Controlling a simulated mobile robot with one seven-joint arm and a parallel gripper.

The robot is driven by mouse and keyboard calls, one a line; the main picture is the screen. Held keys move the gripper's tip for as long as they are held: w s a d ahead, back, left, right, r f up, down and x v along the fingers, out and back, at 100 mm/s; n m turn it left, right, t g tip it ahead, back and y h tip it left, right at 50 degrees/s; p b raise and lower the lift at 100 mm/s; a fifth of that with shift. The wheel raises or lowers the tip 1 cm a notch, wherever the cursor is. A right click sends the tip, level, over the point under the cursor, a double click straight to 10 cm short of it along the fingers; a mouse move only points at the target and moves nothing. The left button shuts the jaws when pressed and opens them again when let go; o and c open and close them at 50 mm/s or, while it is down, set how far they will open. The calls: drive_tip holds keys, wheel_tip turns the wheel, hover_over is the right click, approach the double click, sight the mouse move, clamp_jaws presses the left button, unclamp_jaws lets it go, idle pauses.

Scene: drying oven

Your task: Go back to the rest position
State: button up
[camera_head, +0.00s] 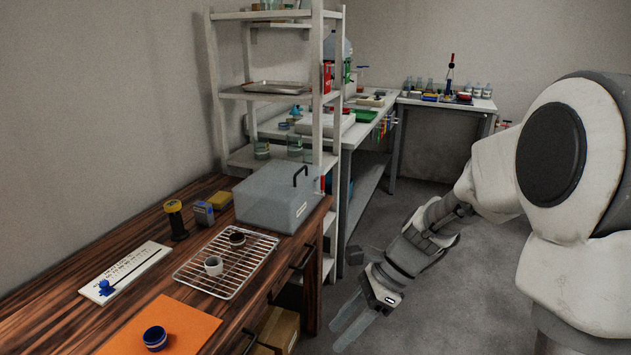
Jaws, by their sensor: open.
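My gripper (352,322) is at the lower middle of the head view, at the end of my arm, which reaches in from the right. Its long grey fingers point down and to the left over the floor. It is open, and nothing shows between the fingers. It is to the right of the wooden bench (85,262), apart from the bench edge.
A shelf (318,120) stands behind. Floor (440,315) near my gripper is clear.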

drive_tip(key=s+d+r+n+t+h, duration=0.8)
drive_tip(key=s+r+n, duration=0.5)
drive_tip(key=n, duration=0.4)
wheel_tip(320, 180, up, 17)
drive_tip(key=d+y+p, duration=0.1)
drive_tip(key=p, duration=1.6)
drive_tip(key=shift+w+r, duration=0.15)
drive_tip(key=shift+a, duration=0.1)
